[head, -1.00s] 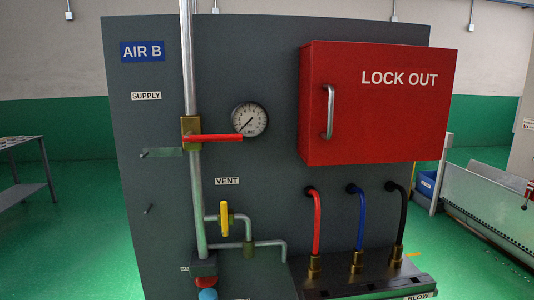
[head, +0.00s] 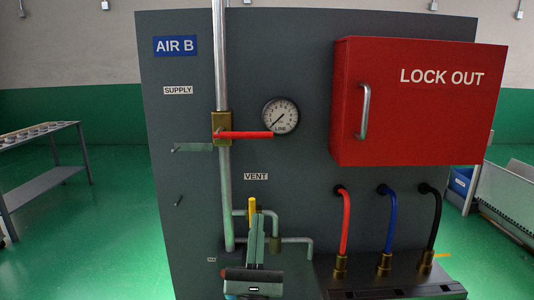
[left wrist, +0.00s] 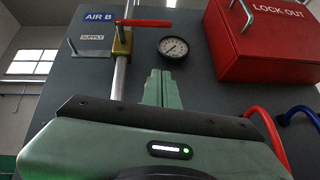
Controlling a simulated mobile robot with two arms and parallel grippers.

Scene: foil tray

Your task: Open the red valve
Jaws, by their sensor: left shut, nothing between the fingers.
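The red valve handle (head: 245,134) sticks out horizontally to the right from a brass valve body (head: 221,128) on the vertical supply pipe (head: 219,55). In the left wrist view the red handle (left wrist: 143,23) shows at the top, above the fingers. My left gripper (head: 257,218) is in front of the panel, below the handle and near the yellow vent lever (head: 251,206). Its fingers are shut together with nothing between them and point up in the left wrist view (left wrist: 158,78). The handle is apart from the gripper. My right gripper is not in view.
A grey panel (head: 300,90) carries a pressure gauge (head: 280,115), a red lock out box (head: 415,100) and red, blue and black hoses (head: 391,220) with brass fittings. A peg (head: 192,148) sticks out left of the valve. A table (head: 45,155) stands at the far left.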

